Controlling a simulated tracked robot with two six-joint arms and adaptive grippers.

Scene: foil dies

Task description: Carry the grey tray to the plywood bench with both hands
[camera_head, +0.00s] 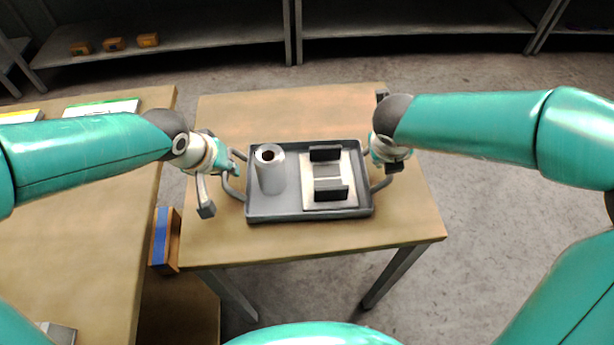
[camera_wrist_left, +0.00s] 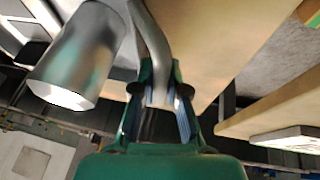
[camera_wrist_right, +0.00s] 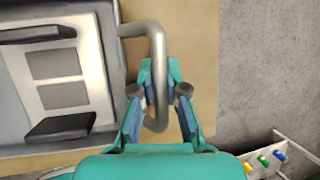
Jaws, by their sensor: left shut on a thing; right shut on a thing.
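The grey tray (camera_head: 310,217) is over the middle wooden-topped table (camera_head: 320,110), looking roughly level. I cannot tell whether it rests on the top or hangs just above. It carries a grey metal cylinder (camera_head: 271,176) on its left and a light plate with two dark blocks (camera_head: 328,180) on its right. My left gripper (camera_head: 229,172) is shut on the tray's left handle (camera_wrist_left: 150,45). My right gripper (camera_wrist_right: 160,80) is shut on the right handle (camera_wrist_right: 152,30). Which top is the plywood bench is not clear.
Another wooden-topped bench (camera_head: 60,215) stands at the left, with flat items at its back. A wooden box with a blue strip (camera_head: 163,238) is between the two tops. Shelves (camera_head: 180,35) stand behind. The middle table is clear around the tray.

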